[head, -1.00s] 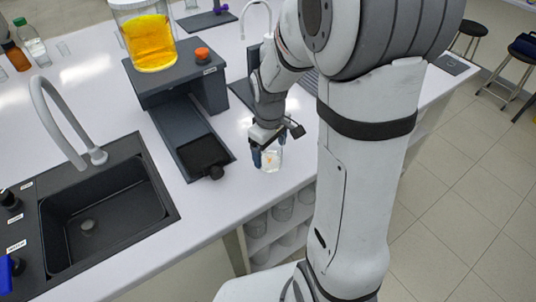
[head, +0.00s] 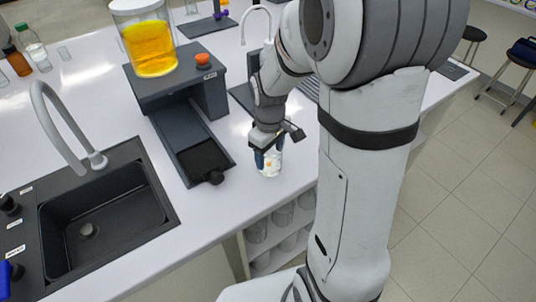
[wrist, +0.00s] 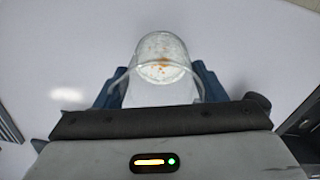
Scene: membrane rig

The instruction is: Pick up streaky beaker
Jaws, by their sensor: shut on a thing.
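The streaky beaker (head: 271,166) is a clear glass with orange-brown spots, near the front edge of the white counter in the head view. It also shows in the wrist view (wrist: 162,58), with its spotted base turned away from the camera. My gripper (head: 267,158) is shut on the beaker, with its blue fingers on either side of the glass. In the wrist view the fingers (wrist: 160,88) flank the beaker. I cannot tell whether the beaker's base touches the counter.
A dark rig (head: 190,90) with a large jar of orange liquid (head: 150,45) stands left of my gripper. A sink (head: 105,215) with a grey tap (head: 62,125) lies further left. Glassware fills shelves (head: 275,232) under the counter. Bare counter (head: 235,205) lies in front.

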